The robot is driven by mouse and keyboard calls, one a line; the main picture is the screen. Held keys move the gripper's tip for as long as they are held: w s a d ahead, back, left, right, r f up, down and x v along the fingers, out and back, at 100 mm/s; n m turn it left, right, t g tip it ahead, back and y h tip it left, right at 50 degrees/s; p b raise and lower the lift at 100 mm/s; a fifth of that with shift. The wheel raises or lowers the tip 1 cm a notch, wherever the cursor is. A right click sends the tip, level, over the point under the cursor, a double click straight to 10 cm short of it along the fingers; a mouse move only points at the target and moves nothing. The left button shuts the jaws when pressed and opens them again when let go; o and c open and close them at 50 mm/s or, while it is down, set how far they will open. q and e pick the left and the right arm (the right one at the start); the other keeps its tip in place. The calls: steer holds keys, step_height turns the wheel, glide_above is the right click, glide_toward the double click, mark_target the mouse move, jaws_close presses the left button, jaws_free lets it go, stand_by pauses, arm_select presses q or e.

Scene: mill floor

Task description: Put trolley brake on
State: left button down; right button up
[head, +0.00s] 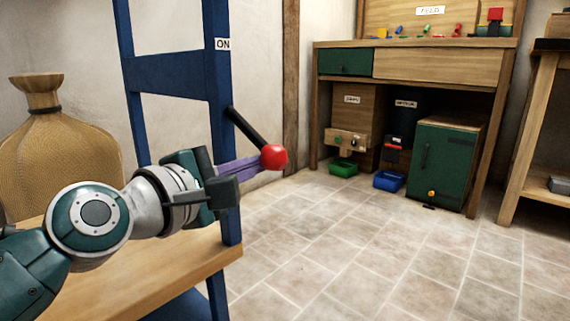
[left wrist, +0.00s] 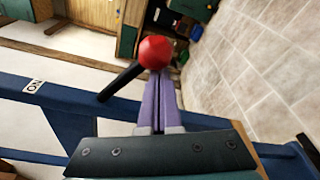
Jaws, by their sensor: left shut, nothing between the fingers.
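The trolley (head: 170,72) is a blue frame with a wooden shelf (head: 170,268) low down. The brake lever (head: 245,127) is a black rod with a red ball knob (head: 274,157), fixed to the blue upright and slanting down to the right. An ON label (head: 222,44) is on the upright above the lever. My left gripper (head: 262,163) is shut and empty, its purple fingertips right at the knob. In the left wrist view the knob (left wrist: 155,52) shows just beyond the closed fingertips (left wrist: 160,82); I cannot tell whether they touch. My right gripper is not in view.
A tied sack (head: 58,125) stands at the left. A workbench (head: 420,65) with a green cabinet (head: 443,163) and green and blue bins (head: 388,181) is at the back. The tiled floor (head: 350,245) to the right is clear.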

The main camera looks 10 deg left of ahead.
arm_select(q)
step_height(320, 180, up, 10)
steer(key=s+d+n+g+h+p, duration=0.1)
steer(key=d+n+g+p, duration=0.1)
steer(key=n+p, duration=0.8)
steer(key=shift+n+g+h+p, duration=0.3)
steer(key=shift+h+p, duration=0.1)
steer(key=shift+p, duration=4.1)
steer(key=shift+s+r, duration=0.1)
steer(key=shift+a, duration=0.1)
